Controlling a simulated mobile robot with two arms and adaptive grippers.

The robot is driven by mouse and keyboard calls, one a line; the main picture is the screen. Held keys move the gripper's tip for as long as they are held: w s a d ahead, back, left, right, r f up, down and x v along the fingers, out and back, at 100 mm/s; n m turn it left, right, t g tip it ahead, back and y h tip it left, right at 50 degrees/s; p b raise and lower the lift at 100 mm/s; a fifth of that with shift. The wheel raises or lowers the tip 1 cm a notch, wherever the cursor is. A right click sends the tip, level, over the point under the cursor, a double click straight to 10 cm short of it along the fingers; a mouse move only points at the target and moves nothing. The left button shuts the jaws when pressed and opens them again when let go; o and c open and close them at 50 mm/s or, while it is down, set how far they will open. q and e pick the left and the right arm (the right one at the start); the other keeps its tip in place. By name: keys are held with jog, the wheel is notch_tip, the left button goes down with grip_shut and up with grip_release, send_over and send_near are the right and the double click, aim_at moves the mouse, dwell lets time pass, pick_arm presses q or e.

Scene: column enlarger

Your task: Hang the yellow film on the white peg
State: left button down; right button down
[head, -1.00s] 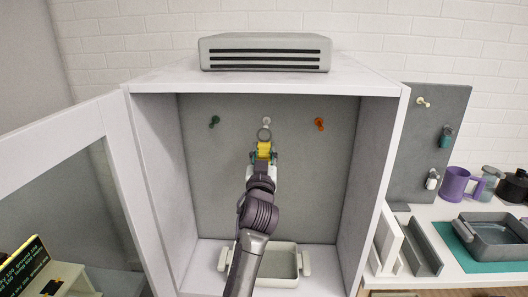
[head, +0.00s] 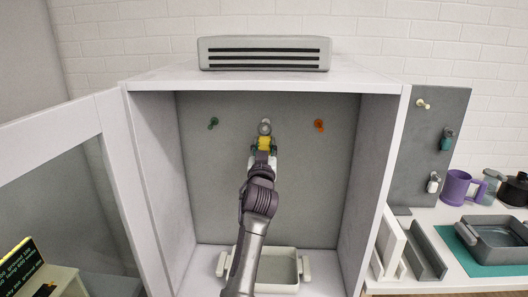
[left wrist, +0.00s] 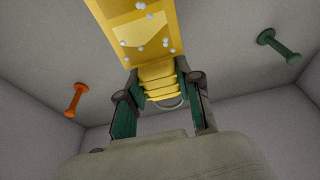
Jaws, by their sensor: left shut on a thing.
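The yellow film (head: 264,144) hangs in my left gripper (head: 264,150) inside the open cabinet, with its grey ring at the top. In the head view the ring overlaps the white peg (head: 266,121) on the back panel; I cannot tell whether it is around the peg or in front of it. In the left wrist view, the fingers of my left gripper (left wrist: 160,98) are shut on the yellow film (left wrist: 150,30), which has pale drops on it. The white peg cannot be made out there. My right gripper is not in view.
A green peg (head: 213,123) is left of the white peg and an orange peg (head: 319,125) right of it. A pale tray (head: 285,272) stands on the cabinet floor below. The cabinet side walls flank the arm, and its glass door (head: 70,190) stands open left.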

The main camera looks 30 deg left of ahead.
pick_arm(q)
jog(key=shift+w+a+f+b, duration=0.1)
jog(key=shift+w+a+b, duration=0.5)
jog(key=shift+w, duration=0.3)
jog(key=shift+w+a+b, duration=0.45)
jog(key=shift+w+b, duration=0.1)
jog(key=shift+w, duration=0.3)
jog(key=shift+w+a+f+b, duration=0.1)
jog(key=shift+w+f+b, duration=0.1)
jog(key=shift+f+b, duration=0.2)
jog(key=c, duration=0.7)
grip_release()
jog(key=shift+s, duration=0.15)
jog(key=shift+p+v, duration=0.3)
jog(key=shift+v, duration=1.15)
jog(key=shift+s+d+f, duration=0.1)
jog(key=shift+s+d, duration=0.2)
jog(key=shift+s, duration=0.05)
